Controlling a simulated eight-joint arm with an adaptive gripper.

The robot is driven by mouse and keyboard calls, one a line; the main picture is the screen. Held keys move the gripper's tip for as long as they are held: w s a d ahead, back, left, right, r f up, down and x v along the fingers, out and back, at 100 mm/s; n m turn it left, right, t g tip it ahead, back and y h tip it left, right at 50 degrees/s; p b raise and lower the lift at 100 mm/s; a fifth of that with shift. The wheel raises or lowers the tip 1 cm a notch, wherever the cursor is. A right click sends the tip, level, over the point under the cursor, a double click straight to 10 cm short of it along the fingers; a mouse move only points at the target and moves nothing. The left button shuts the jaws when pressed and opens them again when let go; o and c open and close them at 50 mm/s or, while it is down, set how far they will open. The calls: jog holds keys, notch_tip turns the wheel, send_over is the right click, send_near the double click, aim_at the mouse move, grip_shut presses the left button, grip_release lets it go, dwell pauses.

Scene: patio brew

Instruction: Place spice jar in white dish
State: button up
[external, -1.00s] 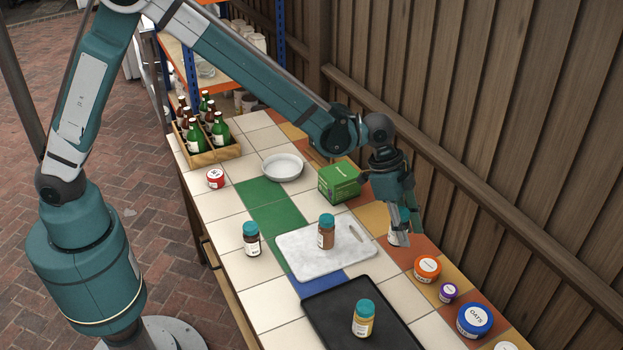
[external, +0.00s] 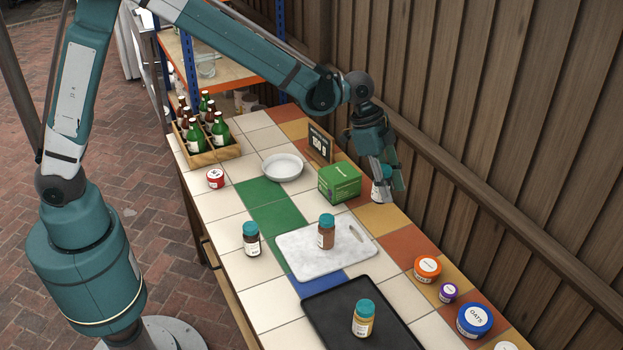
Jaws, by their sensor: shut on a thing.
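The white dish (external: 282,168) is a shallow round bowl on the tiles near the back of the counter, and it looks empty. My gripper (external: 381,186) is shut on a small jar with a white label (external: 377,194), right of the green box, and the fingers hide much of it. I cannot tell whether the jar clears the tiles. Three other spice jars with teal lids stand upright: one on the tiles (external: 252,239), one on the marble board (external: 326,232) and one with yellowish contents on the black tray (external: 363,318).
A bottle crate (external: 214,154) and a small red-labelled jar (external: 215,179) are left of the dish. Several lidded tubs (external: 474,320) line the front right. A wooden fence (external: 480,110) borders the right.

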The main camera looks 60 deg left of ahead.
jog(key=s+a+n, duration=0.1)
jog(key=s+a, duration=0.1)
jog(key=a, duration=2.3)
jog(key=n, duration=0.1)
send_over(289, 171)
notch_tip(289, 171, down, 2)
jog(key=shift+s+d+f+t+y+b, duration=0.1)
jog(key=shift+f+t+y+b, duration=0.1)
jog(key=shift+f, duration=0.6)
jog(key=shift+s+f+t+y+b, duration=0.1)
jog(key=shift+f+t+b, duration=0.1)
jog(key=shift+f, duration=0.55)
jog(key=shift+f+b, duration=0.65)
jog(key=shift+f, duration=2.5)
jog(key=shift+f+b, duration=0.45)
jog(key=shift+f, duration=1.4)
